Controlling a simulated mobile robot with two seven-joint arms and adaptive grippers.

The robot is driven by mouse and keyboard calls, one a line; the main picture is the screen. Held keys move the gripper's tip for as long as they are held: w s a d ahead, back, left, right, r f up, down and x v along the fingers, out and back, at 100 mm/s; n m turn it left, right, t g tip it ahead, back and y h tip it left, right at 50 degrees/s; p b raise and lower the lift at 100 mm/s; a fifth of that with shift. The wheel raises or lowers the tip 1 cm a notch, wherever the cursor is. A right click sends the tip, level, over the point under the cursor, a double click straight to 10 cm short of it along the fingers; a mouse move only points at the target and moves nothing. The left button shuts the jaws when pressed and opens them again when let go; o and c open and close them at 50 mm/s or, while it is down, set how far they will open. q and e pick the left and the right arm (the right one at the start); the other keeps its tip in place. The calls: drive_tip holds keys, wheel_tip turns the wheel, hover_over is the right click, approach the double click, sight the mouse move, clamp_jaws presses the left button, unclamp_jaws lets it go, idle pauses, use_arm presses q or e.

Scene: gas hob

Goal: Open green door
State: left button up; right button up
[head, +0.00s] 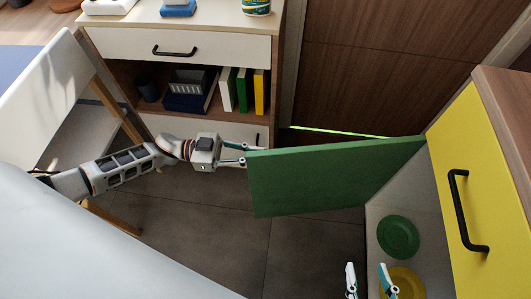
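The green door (335,177) stands swung wide open from the cabinet on the right. Its free edge points left. My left gripper (248,154) is at that free edge, with its fingers at the upper left corner. The fingers look apart, but the door partly hides the tips, so I cannot tell whether they grip it. My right gripper (368,280) is at the bottom of the view, in front of the open cabinet. Its two fingers are spread with nothing between them.
Inside the cabinet are a green plate (398,237) and a yellow plate (403,283). A yellow drawer front (460,170) with a black handle is above. A shelf unit with books (243,90) stands behind, and a white chair (60,95) at left. Bare floor (310,250) lies below the door.

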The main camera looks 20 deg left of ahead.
use_arm(q)
drive_tip(key=x, duration=0.2)
drive_tip(key=shift+w+d, duration=0.15)
drive_tip(key=shift+d, duration=0.15)
clamp_jaws()
